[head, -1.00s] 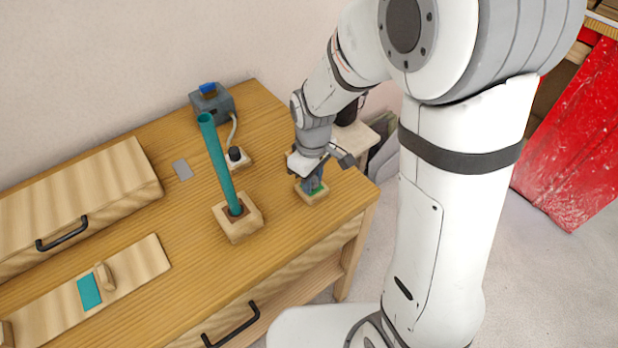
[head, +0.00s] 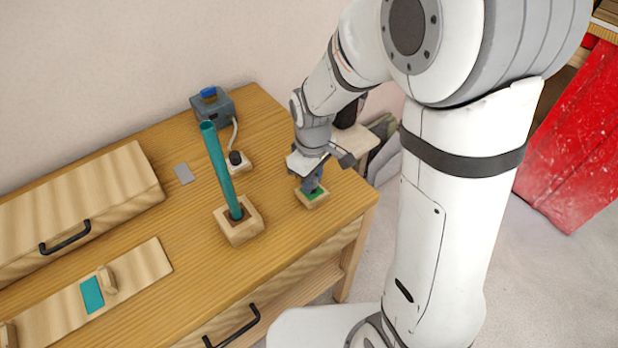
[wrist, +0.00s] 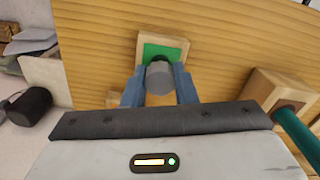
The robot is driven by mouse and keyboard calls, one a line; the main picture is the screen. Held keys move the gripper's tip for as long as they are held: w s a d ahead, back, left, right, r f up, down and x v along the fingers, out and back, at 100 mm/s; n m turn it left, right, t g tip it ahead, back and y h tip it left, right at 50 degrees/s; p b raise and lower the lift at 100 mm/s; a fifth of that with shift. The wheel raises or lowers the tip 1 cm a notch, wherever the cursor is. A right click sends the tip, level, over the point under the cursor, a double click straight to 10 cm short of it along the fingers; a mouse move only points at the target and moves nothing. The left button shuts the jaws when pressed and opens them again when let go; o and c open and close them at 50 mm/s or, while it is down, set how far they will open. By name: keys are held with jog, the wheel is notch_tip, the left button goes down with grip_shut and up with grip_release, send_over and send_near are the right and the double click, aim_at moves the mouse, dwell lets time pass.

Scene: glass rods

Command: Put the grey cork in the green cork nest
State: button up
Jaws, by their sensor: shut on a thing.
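The grey cork (wrist: 159,75) is between the two blue fingers of my gripper (wrist: 160,82) in the wrist view. My gripper (head: 313,187) is shut on it, and in the head view the fingers hide the cork. The green cork nest (wrist: 163,49) is a small wooden block with a green top, right by the cork in the wrist view. In the head view the nest (head: 319,194) lies directly under the fingertips. I cannot tell whether the cork touches the nest.
A teal rod (head: 220,172) leans in a wooden holder (head: 241,232) left of my gripper. A grey box with a blue top (head: 212,107) and a cable stands behind. A wooden case (head: 80,205) and a board (head: 150,262) lie at left. The table's right edge is near.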

jog(key=shift+f+b, duration=0.7)
jog(key=shift+f, duration=0.2)
dwell(0.4)
jog(key=o, duration=0.7)
jog(key=shift+c, duration=0.2)
jog(key=shift+r, duration=0.1)
jog(key=shift+r, duration=0.1)
jog(key=shift+r+p, duration=0.55)
jog(key=shift+p, duration=0.05)
jog(key=shift+w+r+p, duration=0.1)
jog(key=shift+r+p, duration=3.5)
jog(key=shift+r, duration=1.25)
